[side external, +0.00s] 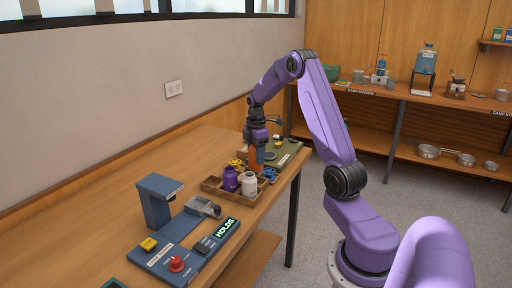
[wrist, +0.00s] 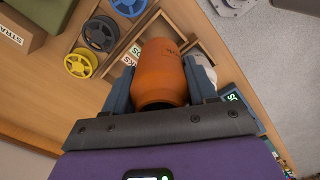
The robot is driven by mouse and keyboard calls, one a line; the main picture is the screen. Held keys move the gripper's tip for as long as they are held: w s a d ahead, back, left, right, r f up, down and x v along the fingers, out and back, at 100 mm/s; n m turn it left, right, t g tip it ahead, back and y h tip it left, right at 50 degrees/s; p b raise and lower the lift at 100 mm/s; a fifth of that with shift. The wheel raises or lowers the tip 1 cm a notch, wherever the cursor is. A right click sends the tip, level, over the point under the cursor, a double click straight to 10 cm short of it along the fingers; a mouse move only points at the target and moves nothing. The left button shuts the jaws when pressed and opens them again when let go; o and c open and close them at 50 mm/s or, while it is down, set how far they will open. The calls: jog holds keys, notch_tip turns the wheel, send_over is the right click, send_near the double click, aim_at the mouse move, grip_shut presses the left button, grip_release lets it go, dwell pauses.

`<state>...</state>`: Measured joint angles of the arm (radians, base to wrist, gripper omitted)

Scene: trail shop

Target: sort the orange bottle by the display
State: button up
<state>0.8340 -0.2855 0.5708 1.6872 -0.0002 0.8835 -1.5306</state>
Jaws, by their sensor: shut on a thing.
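My gripper (side external: 257,150) is shut on the orange bottle (side external: 257,160) above the far end of the wooden tray. In the wrist view, the orange bottle (wrist: 162,72) sits between the two fingers (wrist: 160,88). I cannot tell whether its base touches the tray. The display (side external: 226,228) on the blue station reads "HOLDS" in green letters. The wooden tray (side external: 212,190) has dividers and labels that the bottle and gripper partly hide. A purple bottle (side external: 230,179) and a white bottle (side external: 249,184) stand in it.
The blue station (side external: 160,255) has an upright post, a yellow button (side external: 148,244) and a red knob (side external: 176,264). The table's left side is bare.

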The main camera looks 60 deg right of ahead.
jog(key=shift+f, duration=2.1)
jog(key=shift+f, duration=2)
dwell(0.7)
jog(key=o, duration=1.5)
jog(key=shift+r, duration=0.1)
jog(key=shift+r, duration=4.05)
